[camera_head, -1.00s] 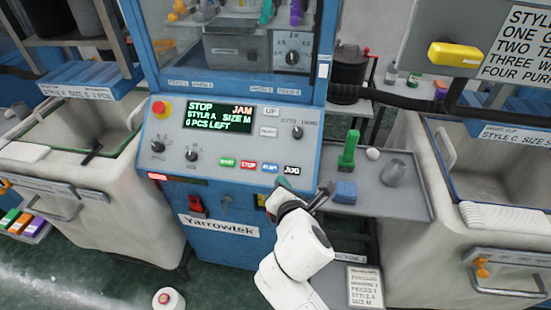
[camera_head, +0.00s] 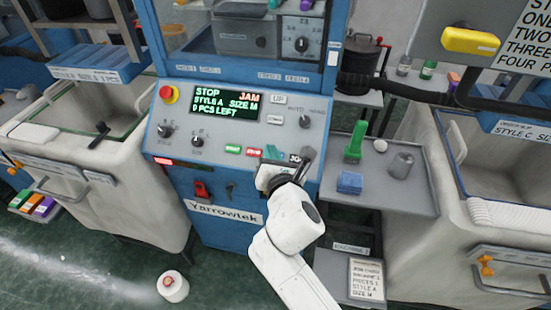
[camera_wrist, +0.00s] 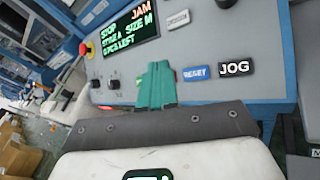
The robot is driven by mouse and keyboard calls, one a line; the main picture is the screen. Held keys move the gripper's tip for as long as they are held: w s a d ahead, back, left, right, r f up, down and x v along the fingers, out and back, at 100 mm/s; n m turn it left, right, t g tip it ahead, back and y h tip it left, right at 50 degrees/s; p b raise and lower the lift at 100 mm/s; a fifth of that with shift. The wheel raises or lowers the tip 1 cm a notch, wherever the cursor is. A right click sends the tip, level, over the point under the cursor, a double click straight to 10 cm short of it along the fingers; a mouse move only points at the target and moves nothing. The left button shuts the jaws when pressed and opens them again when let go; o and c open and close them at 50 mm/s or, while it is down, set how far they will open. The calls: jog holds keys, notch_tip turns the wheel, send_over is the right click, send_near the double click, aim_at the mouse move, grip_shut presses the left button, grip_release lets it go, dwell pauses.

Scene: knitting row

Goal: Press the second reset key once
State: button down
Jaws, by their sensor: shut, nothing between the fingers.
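The blue RESET key (camera_wrist: 196,73) shows in the wrist view, just left of the JOG key (camera_wrist: 235,69). I see only one key marked RESET; in the head view my gripper hides it. My gripper (camera_head: 272,152) has its green fingers shut and empty, in front of the lower key row. In the wrist view the fingertips (camera_wrist: 158,68) stand left of the RESET key. I cannot tell whether they touch the panel.
A START key (camera_head: 233,149) and STOP key (camera_head: 254,152) sit left of my gripper. A red stop button (camera_head: 168,94) is at the panel's left. A grey side shelf (camera_head: 405,195) with a blue block (camera_head: 349,182) is at the right. A white puck (camera_head: 173,286) lies on the floor.

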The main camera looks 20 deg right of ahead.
jog(key=shift+w+d+f+b, duration=0.4)
jog(key=shift+w+f+b, duration=0.2)
jog(key=shift+f, duration=0.25)
jog(key=shift+w+d+f+b, duration=0.4)
jog(key=shift+w+f+b, duration=0.2)
jog(key=shift+f, duration=0.3)
jog(key=shift+w+d+f+b, duration=0.4)
jog(key=shift+w+f+b, duration=0.15)
jog(key=shift+f, duration=0.3)
jog(key=shift+f, duration=0.1)
jog(key=shift+w+d+f, duration=0.15)
jog(key=shift+f, duration=0.1)
jog(key=shift+w+d+f, duration=0.15)
jog(key=shift+f, duration=0.15)
dwell(1.0)
jog(key=shift+r, duration=0.1)
jog(key=shift+s+a+r+p, duration=0.3)
jog(key=shift+s+r+p, duration=0.1)
jog(key=shift+r+p, duration=0.25)
